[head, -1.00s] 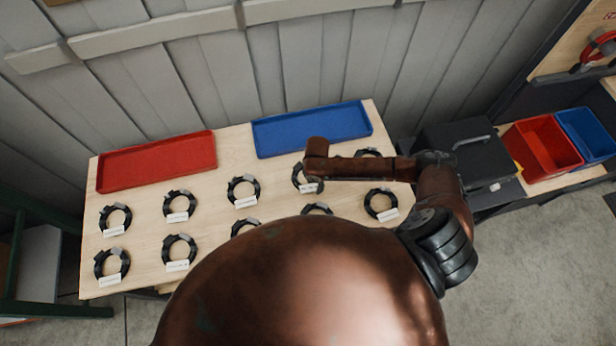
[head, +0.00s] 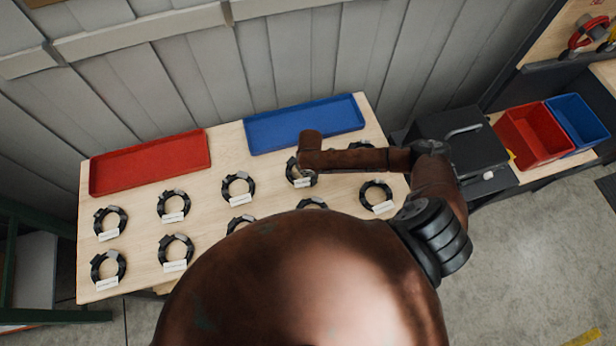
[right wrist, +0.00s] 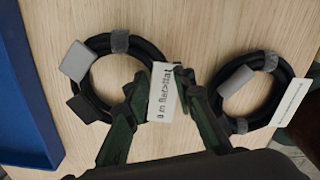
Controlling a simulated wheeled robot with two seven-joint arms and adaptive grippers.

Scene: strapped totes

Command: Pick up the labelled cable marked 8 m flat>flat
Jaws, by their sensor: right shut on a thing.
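Several black cable coils with white labels lie in rows on the wooden table (head: 140,185). In the right wrist view, one coil (right wrist: 93,110) has a grey plug block and a white label (right wrist: 163,95) whose small print appears to read 8 m flat>flat. My right gripper (right wrist: 163,84) is shut on this cable at its label, one finger on each side. In the head view this coil (head: 292,172) shows under my right forearm, which hides most of the gripper. I cannot tell if the coil is off the table. My left gripper is not in view.
Another labelled coil (right wrist: 252,92) lies close to the right of the gripper in the wrist view. A red tray (head: 150,163) and a blue tray (head: 304,124) stand along the back of the table. A dark box (head: 462,140) and bins (head: 533,137) are at right.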

